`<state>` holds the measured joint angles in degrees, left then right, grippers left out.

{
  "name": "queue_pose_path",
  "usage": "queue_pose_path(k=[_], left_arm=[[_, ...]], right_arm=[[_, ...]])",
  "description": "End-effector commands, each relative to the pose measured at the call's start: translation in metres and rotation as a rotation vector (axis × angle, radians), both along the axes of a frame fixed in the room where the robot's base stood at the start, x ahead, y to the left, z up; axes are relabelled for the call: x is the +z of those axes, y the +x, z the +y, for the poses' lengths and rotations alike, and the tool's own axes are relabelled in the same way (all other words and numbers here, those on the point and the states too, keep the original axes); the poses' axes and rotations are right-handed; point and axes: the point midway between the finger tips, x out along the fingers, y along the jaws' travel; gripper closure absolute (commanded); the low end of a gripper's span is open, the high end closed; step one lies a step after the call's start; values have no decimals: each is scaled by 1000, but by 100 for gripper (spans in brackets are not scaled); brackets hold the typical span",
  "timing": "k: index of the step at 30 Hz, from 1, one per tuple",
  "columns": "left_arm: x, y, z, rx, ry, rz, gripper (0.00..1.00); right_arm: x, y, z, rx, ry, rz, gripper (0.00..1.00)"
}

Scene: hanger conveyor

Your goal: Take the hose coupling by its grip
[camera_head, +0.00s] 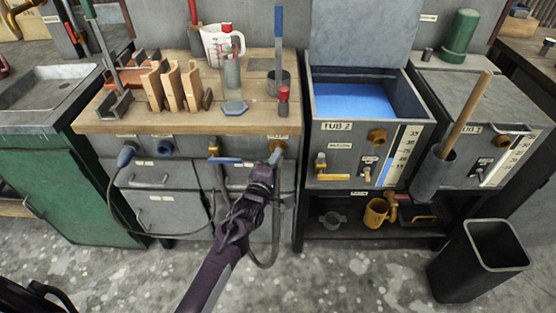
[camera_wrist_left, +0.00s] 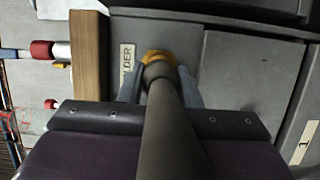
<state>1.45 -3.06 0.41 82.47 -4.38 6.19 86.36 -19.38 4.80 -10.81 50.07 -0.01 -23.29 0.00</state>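The hose coupling is a dark, round grip (camera_wrist_left: 160,72) on a dark hose, seated at a brass fitting (camera_wrist_left: 157,56) in the left wrist view. In the head view the coupling (camera_head: 275,155) shows at the front panel's right end, below the bench top. My left gripper (camera_head: 269,168) is at the coupling. In the left wrist view its two grey fingers (camera_wrist_left: 160,88) stand on either side of the dark grip. The hose covers their inner edges, so contact is unclear. My right gripper is not in view.
A blue-handled valve (camera_head: 224,160) sits left of my gripper. A tub of blue liquid (camera_head: 318,82) stands right. A black bin (camera_head: 478,262) stands on the floor.

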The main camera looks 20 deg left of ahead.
Motion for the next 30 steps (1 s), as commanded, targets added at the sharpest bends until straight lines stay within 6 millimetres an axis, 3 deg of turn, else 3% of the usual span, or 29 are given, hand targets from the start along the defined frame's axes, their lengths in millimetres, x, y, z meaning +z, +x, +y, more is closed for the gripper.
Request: queue_pose_path(k=[1, 4, 16, 30], left_arm=[[0, 0, 0, 0, 0, 1, 79], [0, 0, 0, 0, 0, 1, 92], [0, -1, 0, 0, 0, 0, 93], [1, -18, -6, -1, -2, 1, 93]], right_arm=[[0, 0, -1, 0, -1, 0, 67], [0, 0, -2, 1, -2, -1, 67], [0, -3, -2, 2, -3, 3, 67], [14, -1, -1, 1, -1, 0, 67]])
